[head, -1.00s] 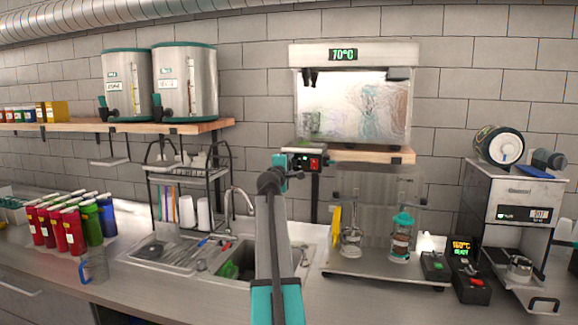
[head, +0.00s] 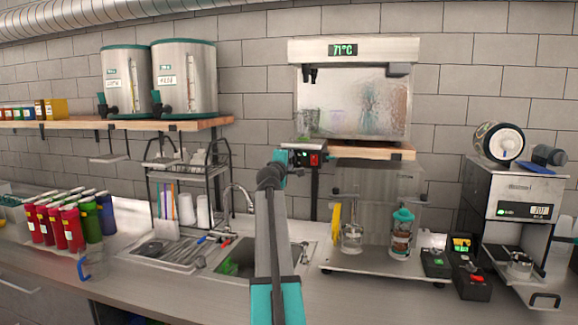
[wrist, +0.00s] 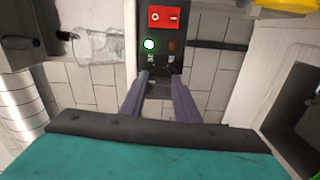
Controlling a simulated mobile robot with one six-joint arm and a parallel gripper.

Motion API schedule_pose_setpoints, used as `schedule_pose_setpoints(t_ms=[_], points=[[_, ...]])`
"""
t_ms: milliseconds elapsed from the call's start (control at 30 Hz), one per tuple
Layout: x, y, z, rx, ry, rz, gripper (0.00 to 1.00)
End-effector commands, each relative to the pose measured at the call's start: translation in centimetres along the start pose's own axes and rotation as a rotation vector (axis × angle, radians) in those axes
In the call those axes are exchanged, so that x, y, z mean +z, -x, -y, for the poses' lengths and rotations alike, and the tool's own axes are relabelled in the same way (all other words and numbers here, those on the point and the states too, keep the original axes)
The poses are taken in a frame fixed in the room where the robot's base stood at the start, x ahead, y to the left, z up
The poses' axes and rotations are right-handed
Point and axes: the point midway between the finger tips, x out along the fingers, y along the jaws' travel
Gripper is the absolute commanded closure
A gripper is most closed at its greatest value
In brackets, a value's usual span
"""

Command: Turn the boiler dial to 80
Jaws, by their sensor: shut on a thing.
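The boiler (head: 355,108) hangs on the wall in the head view, and its display (head: 342,50) reads 71°C. Its dark control panel (head: 314,159) sits below the tank's left part, and shows in the wrist view (wrist: 140,22) with a red switch (wrist: 164,16) and a lit green lamp (wrist: 149,44). The dark dial (wrist: 158,84) is at the panel's end, between my fingertips and partly covered by them. My gripper (wrist: 159,79) is shut on the dial; in the head view (head: 289,158) it reaches the panel from the front. The dial's markings are too small to read.
A wooden shelf (head: 372,151) is under the boiler, right of the panel. A clear glass (wrist: 97,46) is near the panel. Below are the sink (head: 238,264) and a stand with blenders (head: 375,263). A dish rack (head: 190,176) stands left of my arm.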

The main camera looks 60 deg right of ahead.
Motion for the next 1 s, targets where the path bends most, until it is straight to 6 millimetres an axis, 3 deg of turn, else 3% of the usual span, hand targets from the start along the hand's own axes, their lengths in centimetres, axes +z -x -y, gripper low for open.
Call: schedule_pose_setpoints(t_ms=[1000], points=[[-0.06,-0.06,0.47,0.001,-0.568,-0.001,0.94]])
